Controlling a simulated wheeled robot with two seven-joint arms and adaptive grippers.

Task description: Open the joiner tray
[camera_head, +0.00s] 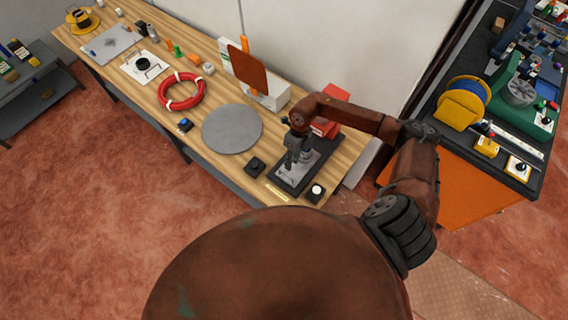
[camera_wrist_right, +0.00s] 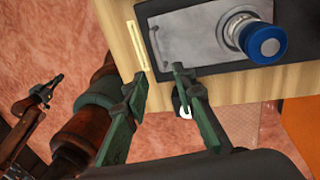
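The joiner is a dark base (camera_head: 322,155) at the near right corner of the wooden table. On it lies a grey metal tray plate (camera_wrist_right: 190,45) with a thin bar handle along its left edge in the right wrist view. My right gripper (camera_head: 291,167) is over the joiner in the head view. In the right wrist view my right gripper (camera_wrist_right: 158,72) shows its two fingers apart with nothing between them, near the handle end. My left gripper (camera_wrist_right: 48,92) shows small at the left there; its opening is unclear.
A black button box (camera_head: 256,166) and a box with a white button (camera_head: 315,192) stand beside the joiner. A grey disc (camera_head: 232,129) and a red ring (camera_head: 181,92) lie farther left. A yellow strip (camera_head: 277,193) marks the table's front edge.

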